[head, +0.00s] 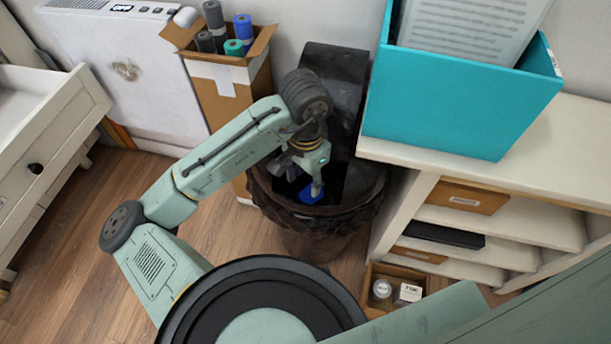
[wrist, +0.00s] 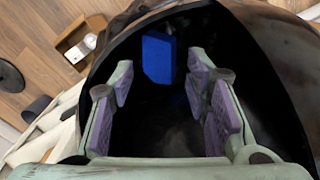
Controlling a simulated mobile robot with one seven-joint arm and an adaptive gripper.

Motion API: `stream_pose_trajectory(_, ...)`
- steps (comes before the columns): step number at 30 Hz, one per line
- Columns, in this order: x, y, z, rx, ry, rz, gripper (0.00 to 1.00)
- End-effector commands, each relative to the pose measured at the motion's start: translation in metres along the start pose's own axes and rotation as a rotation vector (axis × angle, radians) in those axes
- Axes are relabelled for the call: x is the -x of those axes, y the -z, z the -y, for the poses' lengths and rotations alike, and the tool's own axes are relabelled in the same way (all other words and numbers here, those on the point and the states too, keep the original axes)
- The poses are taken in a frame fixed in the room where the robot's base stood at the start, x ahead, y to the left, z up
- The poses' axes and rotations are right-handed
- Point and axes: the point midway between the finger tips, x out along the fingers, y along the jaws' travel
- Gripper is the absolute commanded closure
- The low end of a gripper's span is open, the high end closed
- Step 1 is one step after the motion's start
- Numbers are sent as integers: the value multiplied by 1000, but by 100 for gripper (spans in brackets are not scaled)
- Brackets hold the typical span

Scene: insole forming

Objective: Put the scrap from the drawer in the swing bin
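The swing bin (head: 318,230) is a dark bin with a raised black back part and a wide black opening. My gripper (head: 313,180) points down into that opening. In the wrist view my gripper (wrist: 160,95) is open, with its purple-padded fingers wide apart. A flat blue piece, seemingly the scrap (wrist: 158,57), is beyond the fingertips inside the dark opening, not clasped by either finger. In the head view the blue scrap (head: 311,194) shows just below the gripper. I cannot tell whether it is falling or resting. The drawer (head: 50,130) at the left stands open.
A cardboard box (head: 225,75) with rolled mats stands behind the bin on the left. A white shelf unit (head: 570,140) with a turquoise box (head: 455,100) is close on the right. A small open box (head: 372,298) sits on the floor beside the bin. Wooden floor (head: 100,240) is clear at left.

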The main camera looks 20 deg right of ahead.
Motion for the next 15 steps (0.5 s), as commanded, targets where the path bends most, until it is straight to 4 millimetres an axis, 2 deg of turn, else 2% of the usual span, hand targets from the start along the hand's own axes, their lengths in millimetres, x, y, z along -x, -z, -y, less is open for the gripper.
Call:
stream_pose_trajectory(6,0,0,0,0,0,0,42)
stream_pose_trajectory(15,2,0,0,0,1,0,42)
